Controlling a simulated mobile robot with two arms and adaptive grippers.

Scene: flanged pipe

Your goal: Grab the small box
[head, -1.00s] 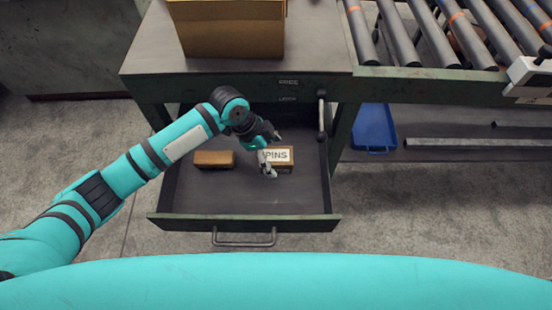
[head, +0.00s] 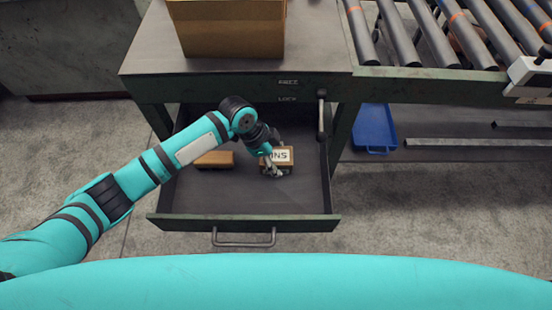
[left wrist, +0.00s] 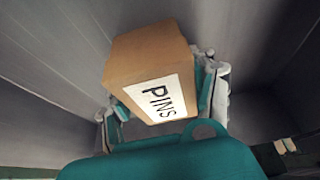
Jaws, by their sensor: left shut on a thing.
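The small box (head: 282,156) is brown with a white label; its lettering is partly covered in the head view. It is in the open drawer (head: 250,200), right of the drawer's middle. I cannot tell whether the box still touches the drawer floor. My right gripper is not in view.
A plain brown block (head: 214,160) lies left of the box in the drawer, partly behind my arm. A large cardboard box (head: 228,30) stands on the bench above. A lever (head: 321,115) sits right of the drawer opening. A blue tray (head: 374,128) is further right.

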